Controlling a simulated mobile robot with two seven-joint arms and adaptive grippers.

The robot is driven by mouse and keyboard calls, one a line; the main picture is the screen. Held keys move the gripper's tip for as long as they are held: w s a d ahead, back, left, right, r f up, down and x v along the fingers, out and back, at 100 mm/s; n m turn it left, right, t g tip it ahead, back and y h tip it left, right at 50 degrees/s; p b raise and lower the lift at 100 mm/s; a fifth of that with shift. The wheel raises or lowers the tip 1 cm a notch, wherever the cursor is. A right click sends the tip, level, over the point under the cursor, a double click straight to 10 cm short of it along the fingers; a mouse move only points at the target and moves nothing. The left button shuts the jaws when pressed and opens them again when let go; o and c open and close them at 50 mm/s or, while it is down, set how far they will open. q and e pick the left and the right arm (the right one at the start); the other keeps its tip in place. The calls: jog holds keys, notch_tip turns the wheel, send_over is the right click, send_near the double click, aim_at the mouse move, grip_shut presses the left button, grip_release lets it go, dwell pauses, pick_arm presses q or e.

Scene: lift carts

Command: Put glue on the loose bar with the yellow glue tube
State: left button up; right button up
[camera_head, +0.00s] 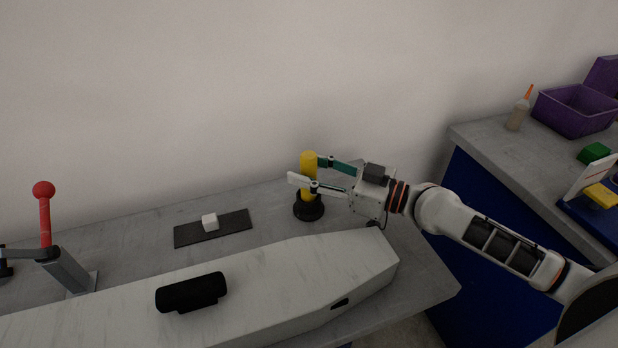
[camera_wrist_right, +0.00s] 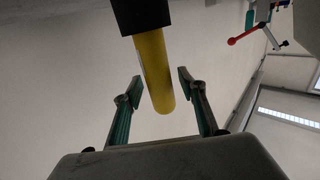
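The yellow glue tube (camera_head: 308,172) stands upright in a round black holder (camera_head: 308,208) on the grey table. My right gripper (camera_head: 306,172) is open around the tube, a finger on either side. In the right wrist view the yellow tube (camera_wrist_right: 154,75) lies between the two open fingers (camera_wrist_right: 157,88), with gaps on both sides. A black bar-shaped piece (camera_head: 192,292) lies on the long pale block (camera_head: 265,285); I cannot tell if it is the loose bar.
A dark mat (camera_head: 185,234) with a white cube (camera_head: 209,221) lies left of the holder. A red-knobbed lever (camera_head: 44,210) stands at the left. The right table holds a bottle (camera_head: 518,114), a purple crate (camera_head: 556,120), a green block (camera_head: 594,153) and a yellow block (camera_head: 600,196).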

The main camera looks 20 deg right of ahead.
grip_shut()
pick_arm(q)
jog(key=shift+w+a+r, duration=0.2)
jog(key=shift+w+r, duration=0.1)
jog(key=shift+w, duration=0.2)
pick_arm(e)
jog(key=shift+r, duration=0.1)
